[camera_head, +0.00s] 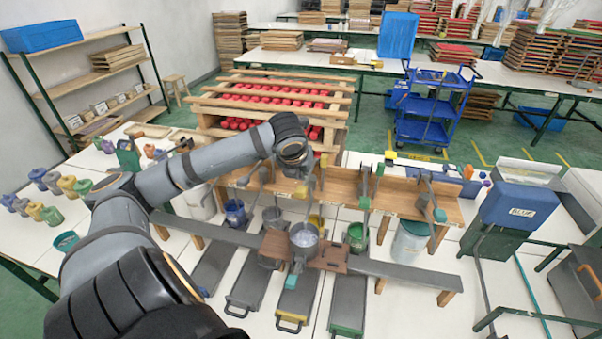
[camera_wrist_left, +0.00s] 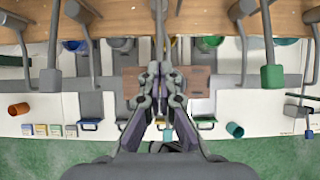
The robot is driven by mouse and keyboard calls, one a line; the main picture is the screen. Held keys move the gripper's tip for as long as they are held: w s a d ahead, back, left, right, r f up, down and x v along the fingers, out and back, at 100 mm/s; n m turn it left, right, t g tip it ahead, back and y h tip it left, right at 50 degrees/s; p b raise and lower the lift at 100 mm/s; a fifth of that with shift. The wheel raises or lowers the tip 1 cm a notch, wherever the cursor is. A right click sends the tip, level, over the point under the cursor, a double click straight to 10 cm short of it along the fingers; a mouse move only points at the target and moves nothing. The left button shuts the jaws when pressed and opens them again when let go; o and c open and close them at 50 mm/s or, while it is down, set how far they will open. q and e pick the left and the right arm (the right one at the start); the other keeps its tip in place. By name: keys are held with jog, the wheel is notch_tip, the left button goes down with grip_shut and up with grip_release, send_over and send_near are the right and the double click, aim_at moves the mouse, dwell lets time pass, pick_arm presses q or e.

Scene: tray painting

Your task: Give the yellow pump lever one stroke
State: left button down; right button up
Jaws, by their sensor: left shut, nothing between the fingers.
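My left gripper (camera_head: 303,186) points down in front of the wooden pump bench (camera_head: 340,185). In the left wrist view its fingers (camera_wrist_left: 165,90) are together and empty. A grey pot (camera_head: 303,238) sits on a brown carriage (camera_head: 333,257) below the gripper. My right gripper is not in view.
Other levers hang along the bench, one with a green handle (camera_wrist_left: 272,77) and one with a grey handle (camera_wrist_left: 50,80). A blue pail (camera_head: 235,212) and a green pail (camera_head: 357,236) stand below. A grey rail (camera_head: 400,272) crosses in front.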

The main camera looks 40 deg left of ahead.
aim_at(302, 186)
pick_arm(q)
jog(key=shift+a+f, duration=0.1)
jog(key=shift+f, duration=0.15)
jog(key=shift+w+f+b, duration=0.1)
jog(key=shift+f+b, duration=0.25)
jog(key=shift+f, duration=0.05)
jog(key=shift+f+b, duration=0.45)
jog(key=shift+f, duration=0.7)
jog(key=shift+f+b, duration=2.5)
jog(key=shift+f, duration=1.15)
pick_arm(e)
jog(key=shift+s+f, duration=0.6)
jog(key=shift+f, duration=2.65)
pick_arm(q)
notch_tip(302, 186, up, 11)
jog(key=p, duration=1)
jog(key=shift+r, duration=0.1)
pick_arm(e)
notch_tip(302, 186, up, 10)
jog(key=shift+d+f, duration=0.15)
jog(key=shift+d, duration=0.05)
